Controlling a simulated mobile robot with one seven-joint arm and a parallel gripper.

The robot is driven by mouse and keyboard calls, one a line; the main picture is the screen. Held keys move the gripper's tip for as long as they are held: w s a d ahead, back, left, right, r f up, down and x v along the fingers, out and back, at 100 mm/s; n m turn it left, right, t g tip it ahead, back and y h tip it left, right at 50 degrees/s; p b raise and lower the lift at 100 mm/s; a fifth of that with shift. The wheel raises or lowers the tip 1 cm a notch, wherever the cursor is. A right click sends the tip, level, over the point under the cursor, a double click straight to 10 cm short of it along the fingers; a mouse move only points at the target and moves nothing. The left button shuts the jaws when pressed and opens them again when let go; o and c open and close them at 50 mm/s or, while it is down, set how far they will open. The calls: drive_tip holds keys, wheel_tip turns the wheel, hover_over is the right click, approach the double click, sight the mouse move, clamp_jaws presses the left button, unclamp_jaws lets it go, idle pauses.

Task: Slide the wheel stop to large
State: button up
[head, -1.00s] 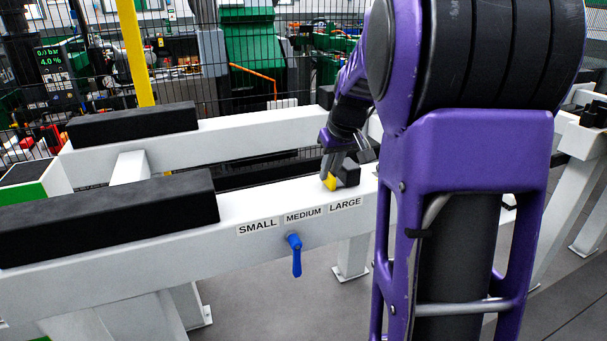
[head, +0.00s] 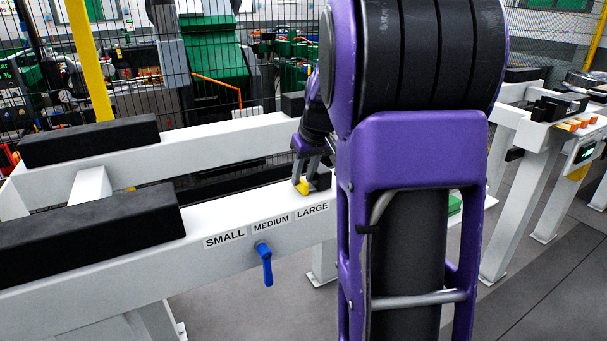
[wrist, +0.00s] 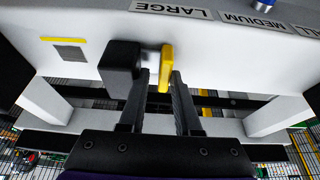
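The wheel stop is a black block (head: 322,180) with a yellow plate (head: 303,187). It sits on top of the white beam by the LARGE label (head: 312,209), right of the SMALL (head: 225,239) and MEDIUM (head: 271,224) labels. My gripper (head: 306,176) points down at the stop. In the wrist view, my gripper (wrist: 162,82) has its fingers apart, with the yellow plate (wrist: 166,68) between them, nearer the right finger. The black block (wrist: 120,66) lies left of the plate, partly behind the left finger. Contact with the fingers cannot be told.
A blue lever (head: 265,264) hangs on the beam's front below MEDIUM. Black pads (head: 85,232) lie on the beams to the left. A wire fence stands behind. Another white stand (head: 530,130) is at the right.

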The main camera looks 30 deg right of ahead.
drive_tip(key=shift+r, duration=0.1)
drive_tip(key=p+v, duration=0.2)
drive_tip(key=v, duration=1.5)
drive_tip(key=shift+r, duration=0.15)
